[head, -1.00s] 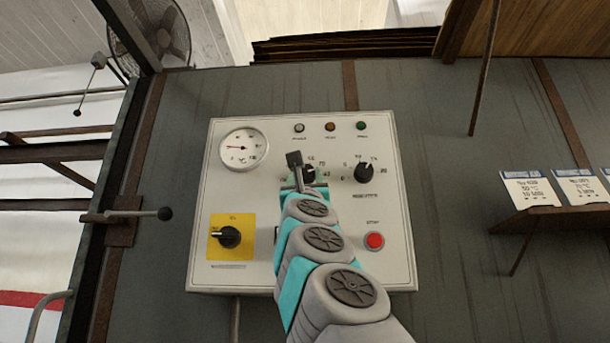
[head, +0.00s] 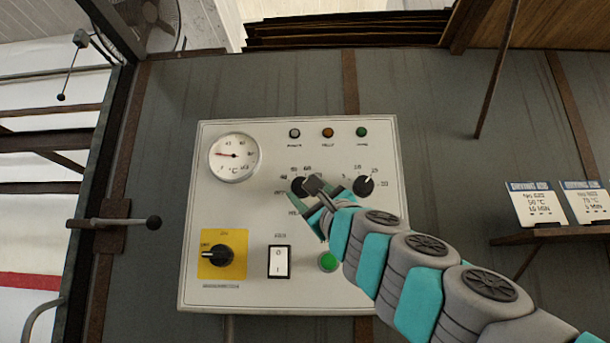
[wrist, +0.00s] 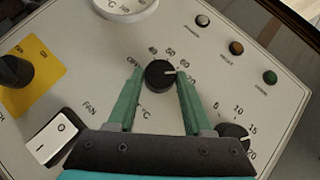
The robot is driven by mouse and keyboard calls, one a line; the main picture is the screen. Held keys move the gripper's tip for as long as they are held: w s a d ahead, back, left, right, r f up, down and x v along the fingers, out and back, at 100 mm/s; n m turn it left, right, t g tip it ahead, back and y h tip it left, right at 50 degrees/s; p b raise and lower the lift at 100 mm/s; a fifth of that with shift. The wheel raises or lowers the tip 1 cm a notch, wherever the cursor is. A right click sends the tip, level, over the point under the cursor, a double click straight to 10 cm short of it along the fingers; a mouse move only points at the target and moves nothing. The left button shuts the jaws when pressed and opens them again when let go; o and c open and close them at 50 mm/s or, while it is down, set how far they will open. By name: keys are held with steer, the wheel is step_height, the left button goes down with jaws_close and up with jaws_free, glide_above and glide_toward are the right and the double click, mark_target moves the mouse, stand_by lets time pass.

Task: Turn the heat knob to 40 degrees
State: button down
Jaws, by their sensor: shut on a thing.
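The heat knob (head: 298,187) is a round black dial on the pale control panel (head: 215,150). In the wrist view the heat knob (wrist: 158,75) has OFF, 40, 50, 60 and higher marks around it. Its white pointer line faces right, near the 60 mark or just past it. My gripper (wrist: 160,78) is shut on the knob, one green finger on each side. In the head view my gripper (head: 307,197) reaches the knob from the lower right, and partly hides it and its scale.
A second black knob (head: 364,187) sits close on the right. A round gauge (head: 234,157), three lamps (head: 328,133), a yellow-backed switch (head: 216,255), a white rocker (head: 279,262) and a green button (head: 328,261) share the panel. Cards (head: 537,204) stand on a shelf at right.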

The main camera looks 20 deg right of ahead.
steer(key=shift+d+r+n+g+y+p, duration=0.15)
steer(key=shift+n+g+y+p, duration=0.3)
steer(key=shift+n+g, duration=0.75)
steer(key=shift+d+r+n+g+y+p, duration=0.1)
steer(key=shift+n+g+y+p, duration=0.55)
steer(key=shift+n, duration=0.95)
steer(key=shift+d+r+n+g+y+p, duration=0.15)
steer(key=shift+n+g+y+p, duration=0.15)
steer(key=shift+n+g, duration=0.95)
steer(key=shift+n, duration=0.45)
steer(key=shift+r+n+g+h, duration=0.15)
steer(key=shift+n+g+h, duration=0.15)
steer(key=shift+n+g, duration=0.55)
steer(key=shift+c, duration=1.5)
jaws_free()
steer(key=shift+a, duration=0.1)
